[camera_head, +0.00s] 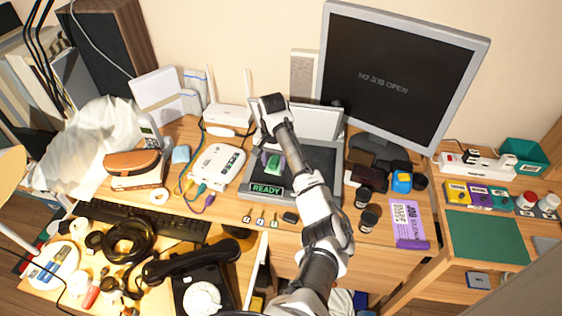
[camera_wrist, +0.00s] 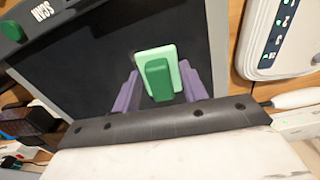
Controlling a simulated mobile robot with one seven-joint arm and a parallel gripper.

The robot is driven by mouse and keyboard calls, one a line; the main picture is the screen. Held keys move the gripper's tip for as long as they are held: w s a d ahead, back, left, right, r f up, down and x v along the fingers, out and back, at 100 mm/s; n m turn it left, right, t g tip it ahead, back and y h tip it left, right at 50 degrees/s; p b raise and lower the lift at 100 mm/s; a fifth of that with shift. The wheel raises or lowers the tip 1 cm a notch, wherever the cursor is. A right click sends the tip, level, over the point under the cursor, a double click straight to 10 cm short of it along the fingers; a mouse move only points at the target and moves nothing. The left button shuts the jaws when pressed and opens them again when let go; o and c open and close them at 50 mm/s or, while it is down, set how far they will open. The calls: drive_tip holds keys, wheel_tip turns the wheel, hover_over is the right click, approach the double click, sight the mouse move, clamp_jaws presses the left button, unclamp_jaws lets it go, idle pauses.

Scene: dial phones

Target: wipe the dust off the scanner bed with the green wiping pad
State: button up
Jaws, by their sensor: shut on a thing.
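The scanner (camera_head: 245,178) sits in the middle of the desk with its lid (camera_head: 316,120) raised at the back. A lit "READY" label shows on its front edge. Its dark bed (camera_wrist: 100,80) fills much of the wrist view. The green wiping pad (camera_wrist: 172,55) has a pale green base and a darker green grip block. My gripper (camera_wrist: 158,88) is shut on the pad's grip, with a purple finger on each side. In the head view the pad (camera_head: 273,163) is over the bed's left part. I cannot tell whether it touches the glass. No dust is clearly visible.
A monitor (camera_head: 392,85) stands behind right. A white box with buttons (camera_head: 217,167) is left of the scanner. Small keys (camera_head: 261,217) lie in front, and dark jars (camera_head: 368,217) stand at the right. A black dial phone (camera_head: 201,290) is front left.

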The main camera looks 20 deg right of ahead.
drive_tip(key=shift+w+a+f, duration=0.1)
drive_tip(key=shift+w+a, duration=0.35)
drive_tip(key=shift+a, duration=0.3)
drive_tip(key=shift+w+d, duration=0.1)
drive_tip(key=shift+w, duration=0.1)
drive_tip(key=shift+d, duration=0.3)
drive_tip(key=shift+s+d, duration=0.75)
drive_tip(key=shift+d, duration=0.3)
drive_tip(key=shift+s+d, duration=0.75)
drive_tip(key=shift+d, duration=0.35)
drive_tip(key=shift+s+d, duration=0.75)
drive_tip(key=shift+d, duration=0.3)
drive_tip(key=shift+s+d, duration=0.4)
drive_tip(key=shift+d, duration=0.2)
drive_tip(key=shift+s+d, duration=0.4)
drive_tip(key=shift+d, duration=0.2)
drive_tip(key=shift+w, duration=0.1)
drive_tip(key=shift+w+a, duration=1)
drive_tip(key=shift+a, duration=0.55)
drive_tip(key=shift+w+a, duration=1.05)
drive_tip(key=shift+a, duration=0.45)
drive_tip(key=shift+w+a, duration=1)
drive_tip(key=shift+a, duration=0.55)
